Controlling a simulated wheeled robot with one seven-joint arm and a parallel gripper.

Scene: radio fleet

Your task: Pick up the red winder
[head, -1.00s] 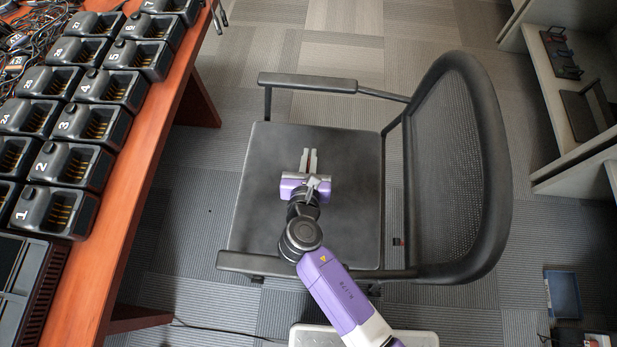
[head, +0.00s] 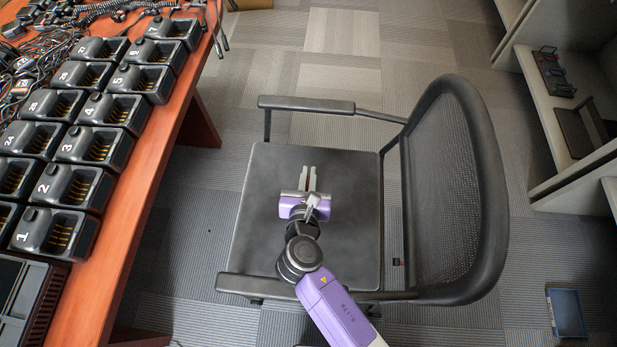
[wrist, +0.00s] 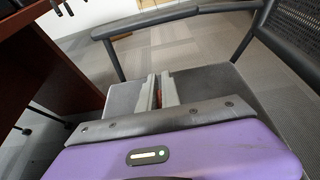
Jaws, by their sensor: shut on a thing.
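My gripper (head: 309,172) is over the black chair seat (head: 345,220), its fingers pointing toward the seat's far edge in the head view. The fingers are nearly together with a narrow gap between them. In the wrist view, a small red piece, the red winder (wrist: 159,97), shows between the two grey fingers (wrist: 157,90). Most of it is hidden by the fingers. I cannot tell whether it touches the seat.
The chair's armrests (head: 306,104) and mesh backrest (head: 450,190) surround the seat. A wooden table (head: 150,165) with several numbered black chargers (head: 68,187) stands on the left. Pale shelves (head: 560,130) stand on the right. Carpet is clear beyond the chair.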

